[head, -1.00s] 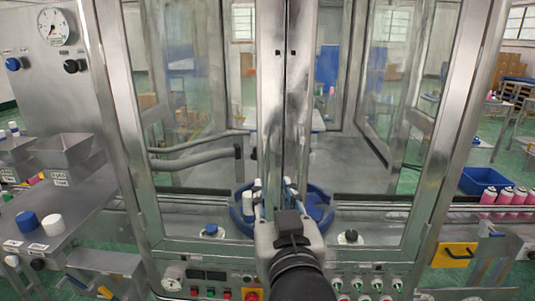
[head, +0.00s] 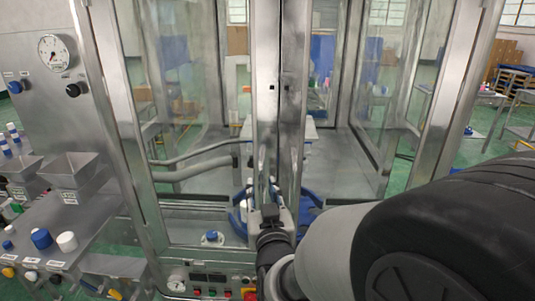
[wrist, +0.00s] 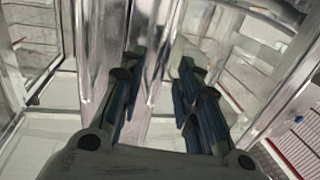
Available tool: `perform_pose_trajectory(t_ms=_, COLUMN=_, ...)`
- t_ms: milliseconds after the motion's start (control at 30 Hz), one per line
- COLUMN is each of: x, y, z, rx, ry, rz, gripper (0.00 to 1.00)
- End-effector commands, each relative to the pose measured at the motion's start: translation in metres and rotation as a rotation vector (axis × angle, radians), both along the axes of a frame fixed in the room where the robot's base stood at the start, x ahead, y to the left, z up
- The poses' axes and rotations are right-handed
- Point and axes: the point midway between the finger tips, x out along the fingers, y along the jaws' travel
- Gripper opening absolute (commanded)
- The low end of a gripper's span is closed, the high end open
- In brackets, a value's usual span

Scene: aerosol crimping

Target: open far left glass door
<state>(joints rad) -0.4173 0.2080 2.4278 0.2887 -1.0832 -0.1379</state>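The left glass door (head: 195,100) stands closed as far as I can tell, a clear pane in a metal frame. Its right-hand upright (head: 265,90) stands beside the upright of the right door (head: 291,110). My gripper (head: 270,185) is in front of these two uprights, low down, pointing into the cabinet front. In the wrist view my gripper (wrist: 157,75) has its two dark fingers apart, with a shiny metal upright (wrist: 140,40) just beyond and to the left. I see nothing clearly held between the fingers. I cannot tell whether they touch the frame, and no handle is clear.
My own arm covers the lower right of the head view. A panel with a gauge (head: 55,52), a metal hopper (head: 75,175) and a shelf with a blue cap (head: 41,238) stand at the left. A blue ring-shaped part (head: 310,205) sits behind the glass.

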Motion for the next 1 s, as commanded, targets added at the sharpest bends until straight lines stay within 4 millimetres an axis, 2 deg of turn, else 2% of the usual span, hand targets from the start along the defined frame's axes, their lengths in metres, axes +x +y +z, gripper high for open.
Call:
perform_pose_trajectory(t_ms=100, x=0.017, y=0.002, z=-0.001, rx=0.0, ry=0.0, rz=-0.001, gripper=0.31)
perform_pose_trajectory(t_ms=200, x=0.025, y=0.004, z=-0.002, rx=0.0, ry=0.001, rz=-0.001, gripper=0.31)
perform_pose_trajectory(t_ms=567, x=0.03, y=0.005, z=-0.001, rx=0.0, ry=0.0, rz=0.0, gripper=0.31)
perform_pose_trajectory(t_ms=1000, x=0.03, y=0.005, z=-0.001, rx=0.0, ry=0.0, rz=0.0, gripper=0.02)
